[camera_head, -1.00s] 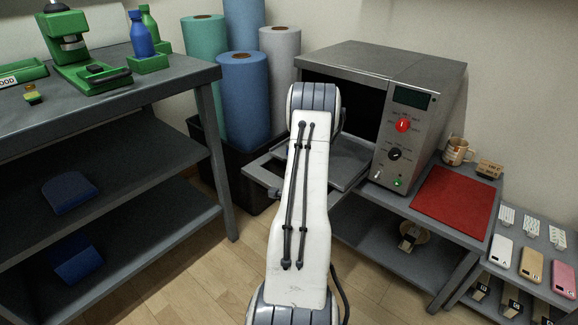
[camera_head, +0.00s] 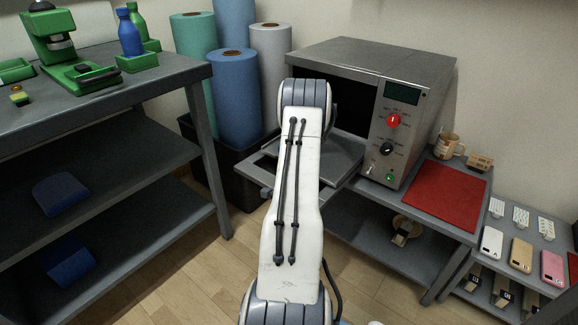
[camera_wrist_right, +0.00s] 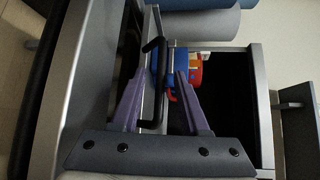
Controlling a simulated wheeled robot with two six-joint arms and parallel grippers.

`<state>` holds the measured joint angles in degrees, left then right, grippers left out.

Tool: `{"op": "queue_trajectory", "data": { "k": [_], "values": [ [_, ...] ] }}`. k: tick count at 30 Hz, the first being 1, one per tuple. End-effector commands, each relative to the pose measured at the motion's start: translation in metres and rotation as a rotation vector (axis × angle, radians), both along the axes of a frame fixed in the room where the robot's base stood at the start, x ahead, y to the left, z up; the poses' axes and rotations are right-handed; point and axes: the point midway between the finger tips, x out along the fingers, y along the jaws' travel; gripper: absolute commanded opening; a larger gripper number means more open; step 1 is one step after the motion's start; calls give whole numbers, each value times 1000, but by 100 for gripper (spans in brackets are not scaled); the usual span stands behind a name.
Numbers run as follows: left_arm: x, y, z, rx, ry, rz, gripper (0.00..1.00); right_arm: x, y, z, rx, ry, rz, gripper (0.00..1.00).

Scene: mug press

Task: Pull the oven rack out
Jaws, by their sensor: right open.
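The grey oven (camera_head: 375,58) stands on a table in the head view, with its front open. A flat grey plate, its lowered door (camera_head: 262,167), juts out from it. In the right wrist view a thin metal edge, seemingly the rack's front (camera_wrist_right: 148,25), carries a black bar handle (camera_wrist_right: 161,75). My right gripper (camera_wrist_right: 160,72) is open, with its purple fingers on either side of the handle. Whether they touch it I cannot tell. A blue and red object (camera_wrist_right: 188,75) shows behind the fingers. In the head view my arm hides this gripper. My left gripper is not in view.
Rolls (camera_head: 237,95) stand in a black bin left of the oven. A red mat (camera_head: 444,195) and a mug (camera_head: 446,145) are to its right. A shelf table (camera_head: 150,100) with a green press (camera_head: 60,50) is at the left. Phone cases lie at the far right.

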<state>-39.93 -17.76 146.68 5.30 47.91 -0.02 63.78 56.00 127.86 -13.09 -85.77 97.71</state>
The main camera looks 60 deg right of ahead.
Motion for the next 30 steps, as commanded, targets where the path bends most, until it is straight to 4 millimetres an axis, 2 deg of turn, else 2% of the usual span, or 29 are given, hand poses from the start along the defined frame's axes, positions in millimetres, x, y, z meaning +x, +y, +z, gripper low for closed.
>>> {"op": "queue_trajectory", "data": {
  "k": [9,15,30],
  "values": [
    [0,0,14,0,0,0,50,-40,47,9,7,4,-3,45],
    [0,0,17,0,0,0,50,-56,67,12,4,2,-2,45],
    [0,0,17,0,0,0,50,-60,72,13,1,1,-1,45]
  ]
}}
